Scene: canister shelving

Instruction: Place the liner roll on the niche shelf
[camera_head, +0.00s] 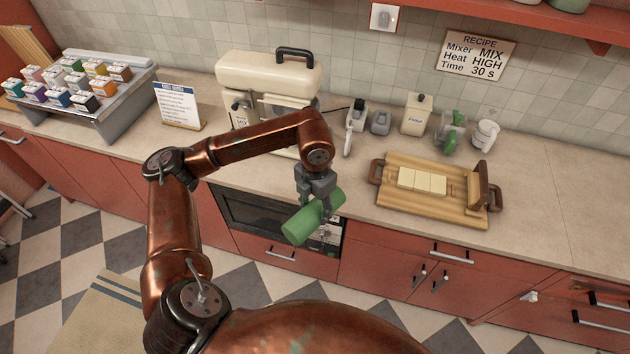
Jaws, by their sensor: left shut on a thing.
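A green cylinder, which looks like the liner roll (300,227), is held in my left gripper (322,206). The roll lies tilted, its near end toward the lower left, in front of the counter edge and the dark oven front (252,212). My left gripper points down and is shut around the roll near its upper right end. A red shelf (520,12) runs along the wall at the top right, with green round things partly cut off on it. I cannot tell whether this is the niche shelf. My right gripper is not in view.
The counter holds a cream mixer machine (268,75), a sign card (178,105), a rack of coloured boxes (103,110), several small canisters and a wooden tray (400,205) with pale blocks. The counter at far right (570,200) is clear.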

